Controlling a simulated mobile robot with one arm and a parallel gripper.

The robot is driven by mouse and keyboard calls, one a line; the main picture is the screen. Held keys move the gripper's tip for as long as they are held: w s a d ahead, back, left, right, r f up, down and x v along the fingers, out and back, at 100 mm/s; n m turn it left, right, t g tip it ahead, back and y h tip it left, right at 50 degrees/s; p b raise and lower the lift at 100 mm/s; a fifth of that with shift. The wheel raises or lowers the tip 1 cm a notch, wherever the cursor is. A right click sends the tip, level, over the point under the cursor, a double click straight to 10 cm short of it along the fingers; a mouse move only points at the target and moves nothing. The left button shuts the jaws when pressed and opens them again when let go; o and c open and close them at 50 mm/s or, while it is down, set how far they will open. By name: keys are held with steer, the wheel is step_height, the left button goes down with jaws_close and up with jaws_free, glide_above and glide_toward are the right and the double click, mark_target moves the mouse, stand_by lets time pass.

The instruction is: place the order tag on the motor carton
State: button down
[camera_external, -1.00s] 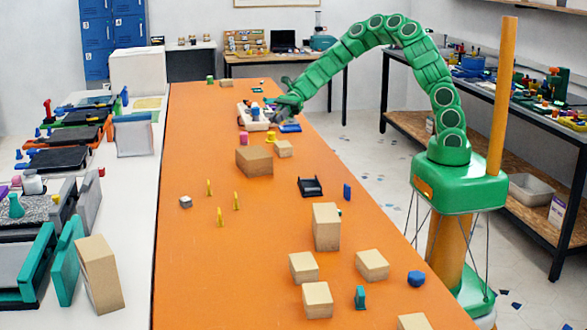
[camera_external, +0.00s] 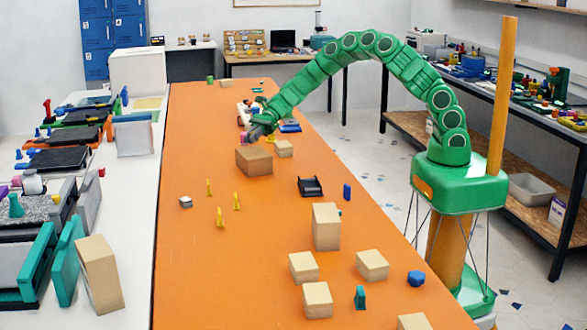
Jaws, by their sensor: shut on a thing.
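My gripper (camera_external: 257,133) is at the far part of the orange table, pointing down and left, just above and behind a darker brown carton (camera_external: 254,161). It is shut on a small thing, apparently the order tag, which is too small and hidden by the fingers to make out. The brown carton lies flat on the table with a bare top. It appears to be the motor carton, but no label can be read. A gap between gripper and carton is hard to judge.
A magenta cylinder (camera_external: 243,138), a smaller tan box (camera_external: 284,149) and a blue item (camera_external: 290,126) are near the gripper. Small yellow stands (camera_external: 220,218), a black tray (camera_external: 310,186) and a tall tan box (camera_external: 326,227) stand nearer. The table's left middle is mostly clear.

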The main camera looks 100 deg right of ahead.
mark_target(251, 154)
steer(key=shift+w+f, duration=0.25)
steer(key=shift+f, duration=1.6)
steer(key=shift+f, duration=0.1)
steer(key=c, duration=1.2)
jaws_free()
steer(key=shift+d, duration=0.1)
